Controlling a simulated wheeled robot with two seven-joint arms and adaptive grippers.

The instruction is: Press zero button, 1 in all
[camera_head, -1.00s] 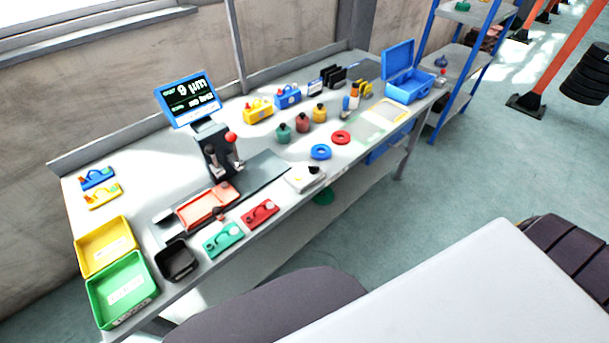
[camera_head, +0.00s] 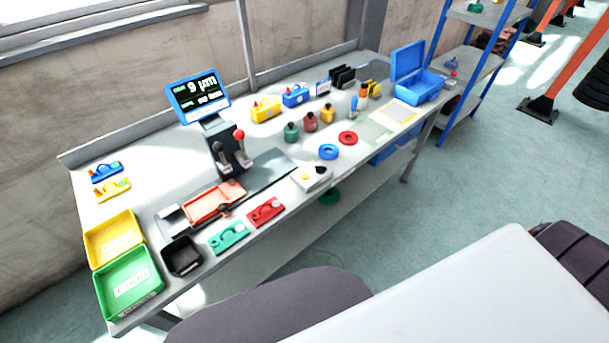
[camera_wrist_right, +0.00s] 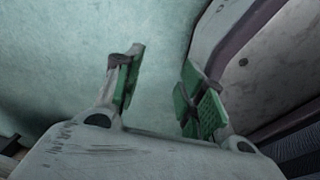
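A tilted blue-framed display (camera_head: 198,97) with a dark screen stands at the back of the workbench; it seems to read 9 µm, and its smaller text is unclear. Below it is a dark gauge stand (camera_head: 227,150) with a red ball knob. A small white box (camera_head: 313,179) with a black and a yellow spot on top lies right of the stand, near the front edge. No label for a zero button can be read. My right gripper (camera_wrist_right: 160,80) is open and empty in the right wrist view, over bare floor, away from the bench. My left gripper is not in view.
An orange tray (camera_head: 215,203) lies before the stand. Green (camera_head: 229,238) and red (camera_head: 266,212) parts lie along the front edge. Yellow (camera_head: 114,239) and green (camera_head: 129,283) bins stand at the left end. A blue open case (camera_head: 417,88) is at the right.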

